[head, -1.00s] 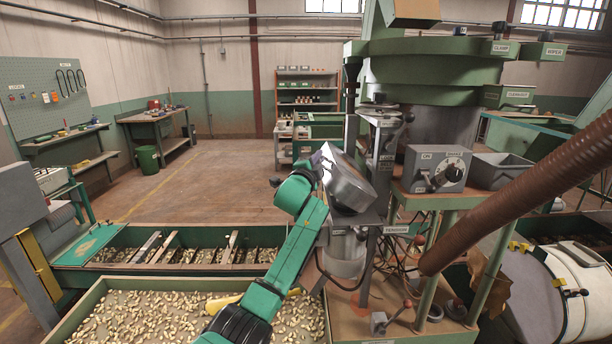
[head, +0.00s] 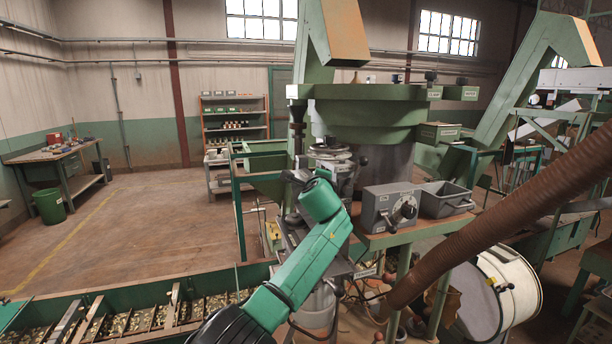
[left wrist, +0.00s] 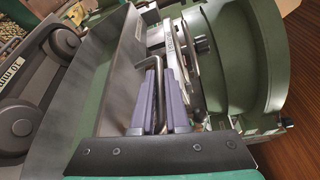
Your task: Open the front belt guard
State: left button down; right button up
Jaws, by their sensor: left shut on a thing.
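In the left wrist view, my left gripper (left wrist: 158,98) has its two purple-grey fingers shut on a bent metal handle (left wrist: 157,70). A long grey sheet-metal panel (left wrist: 116,75) with a raised edge lies beside the fingers; it looks like the belt guard. Two round grey parts (left wrist: 64,43) sit on a labelled dark plate left of it. In the head view, my green left arm reaches up to the front of the machine (head: 363,140). The fingertips and the handle are hidden there, and I cannot tell how far the guard stands open. My right gripper is not in view.
A grey control box (head: 391,206) with a knob stands right of my left arm, with a grey bin (head: 446,198) beside it. A thick brown hose (head: 490,220) crosses the right front. A slatted trough (head: 110,320) runs along the lower left. The floor (head: 150,222) at left is open.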

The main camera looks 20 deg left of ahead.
pick_arm(q)
jog(key=shift+w+d+r+m, duration=0.25)
jog(key=shift+w+d+m, duration=0.05)
jog(key=shift+d, duration=0.05)
jog(key=c, duration=0.9)
grip_release()
jog(key=shift+a+f, duration=0.1)
